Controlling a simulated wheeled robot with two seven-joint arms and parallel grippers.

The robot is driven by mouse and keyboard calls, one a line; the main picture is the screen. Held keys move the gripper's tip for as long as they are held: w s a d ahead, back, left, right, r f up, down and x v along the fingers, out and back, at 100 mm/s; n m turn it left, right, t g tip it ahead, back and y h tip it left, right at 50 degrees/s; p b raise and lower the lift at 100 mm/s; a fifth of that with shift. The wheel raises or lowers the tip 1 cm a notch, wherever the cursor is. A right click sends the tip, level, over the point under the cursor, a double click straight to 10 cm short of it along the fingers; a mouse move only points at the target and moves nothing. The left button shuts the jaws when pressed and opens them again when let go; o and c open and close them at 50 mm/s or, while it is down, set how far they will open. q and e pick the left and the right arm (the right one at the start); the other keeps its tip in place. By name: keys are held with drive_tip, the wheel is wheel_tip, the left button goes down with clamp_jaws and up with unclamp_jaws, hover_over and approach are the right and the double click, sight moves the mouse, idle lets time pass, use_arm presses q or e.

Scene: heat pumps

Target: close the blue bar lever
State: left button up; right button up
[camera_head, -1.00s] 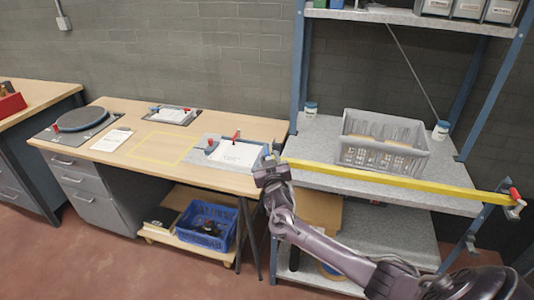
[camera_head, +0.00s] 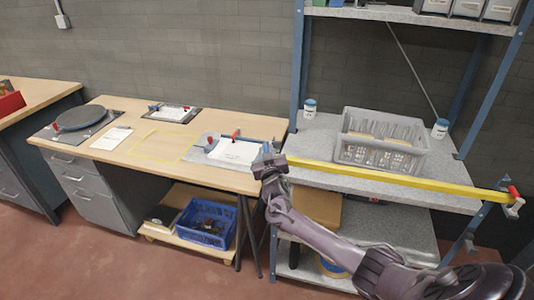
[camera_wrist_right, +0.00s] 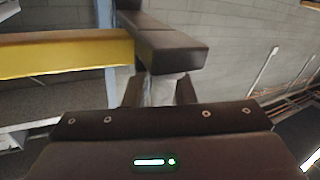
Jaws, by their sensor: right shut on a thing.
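The yellow bar (camera_head: 395,178) runs across the front of the grey shelf. Its right end has a red lever (camera_head: 514,191). A small blue piece, seemingly the blue bar lever (camera_head: 266,148), shows at the bar's left end, just above my right gripper (camera_head: 270,160). My right gripper is shut at that end and hides most of the fitting there. In the right wrist view, the fingers (camera_wrist_right: 165,88) are around a pale grey piece, and the yellow bar (camera_wrist_right: 65,55) reaches up to them from the left. My left gripper is not in view.
A grey crate (camera_head: 382,152) and white jars stand on the shelf behind the bar. The blue shelf post (camera_head: 298,70) rises close to my right gripper. The wooden workbench (camera_head: 130,158) with red-handled fixtures is to the left. A blue crate (camera_head: 205,224) sits below it.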

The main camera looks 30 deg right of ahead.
drive_tip(key=m+g+h+b, duration=0.2)
drive_tip(key=h+b, duration=0.1)
drive_tip(key=m+g+h+b, duration=0.1)
drive_tip(key=b, duration=0.1)
drive_tip(key=shift+s+d+f+m+h, duration=0.2)
drive_tip(key=shift+d+f+m+h, duration=0.1)
drive_tip(key=shift+d+f+h, duration=0.1)
drive_tip(key=shift+s+d+r+m+g+h+b, duration=0.2)
drive_tip(key=shift+s+r+m+g+h+b, duration=0.1)
drive_tip(key=shift+m+g+h+b, duration=0.4)
drive_tip(key=shift+r, duration=0.1)
drive_tip(key=o, duration=0.8)
drive_tip(key=shift+o, duration=0.2)
